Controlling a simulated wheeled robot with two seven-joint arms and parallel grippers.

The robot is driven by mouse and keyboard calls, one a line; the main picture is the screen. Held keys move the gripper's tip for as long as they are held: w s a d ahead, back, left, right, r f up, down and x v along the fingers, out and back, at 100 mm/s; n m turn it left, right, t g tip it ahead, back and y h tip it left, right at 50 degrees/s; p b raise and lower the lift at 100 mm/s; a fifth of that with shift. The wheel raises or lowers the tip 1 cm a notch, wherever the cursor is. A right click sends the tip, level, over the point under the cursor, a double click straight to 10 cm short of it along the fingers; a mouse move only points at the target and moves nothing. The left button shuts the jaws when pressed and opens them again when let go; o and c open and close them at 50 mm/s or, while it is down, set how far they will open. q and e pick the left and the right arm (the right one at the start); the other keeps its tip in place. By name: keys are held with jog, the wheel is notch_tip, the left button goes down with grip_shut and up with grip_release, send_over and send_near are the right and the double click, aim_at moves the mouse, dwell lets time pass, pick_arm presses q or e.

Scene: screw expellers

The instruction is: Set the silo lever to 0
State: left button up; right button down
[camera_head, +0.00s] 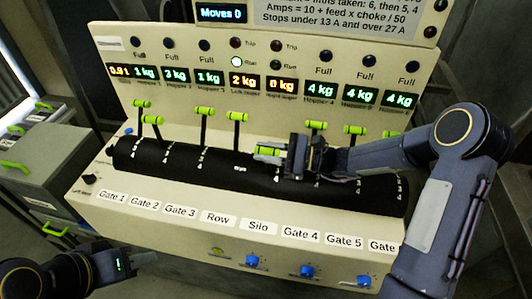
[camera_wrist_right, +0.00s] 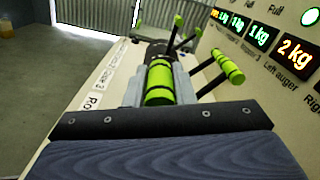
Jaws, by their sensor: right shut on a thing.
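The silo lever's green handle (camera_head: 268,150) sits above the Silo label (camera_head: 258,227). It is tipped lower and nearer the front than the row lever (camera_head: 237,117) beside it. My right gripper (camera_head: 290,153) is shut on the silo handle. In the right wrist view the green handle (camera_wrist_right: 160,85) lies between the fingers. The scale numbers by the silo lever are hidden or too small to read. My left gripper (camera_head: 138,261) is low at the left, apart from the panel; its jaws are unclear.
Gate levers (camera_head: 204,111) stand to the left and more (camera_head: 355,130) to the right on the black drum (camera_head: 170,155). My right forearm spans the right-hand levers. Blue knobs (camera_head: 307,272) line the panel's lower front. The display (camera_head: 221,13) reads Moves 0. A grey cabinet (camera_head: 50,185) stands left.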

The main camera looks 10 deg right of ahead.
jog(key=w+d+b, duration=0.3)
jog(key=w, duration=0.7)
jog(key=shift+w+d+f+b, duration=0.25)
jog(key=shift+w+d+b, duration=0.05)
jog(key=shift+b, duration=0.1)
jog(key=shift+f, duration=0.1)
jog(key=c, duration=1.5)
grip_release()
jog(key=shift+o, duration=1.3)
jog(key=shift+w, duration=0.1)
jog(key=shift+r, duration=0.2)
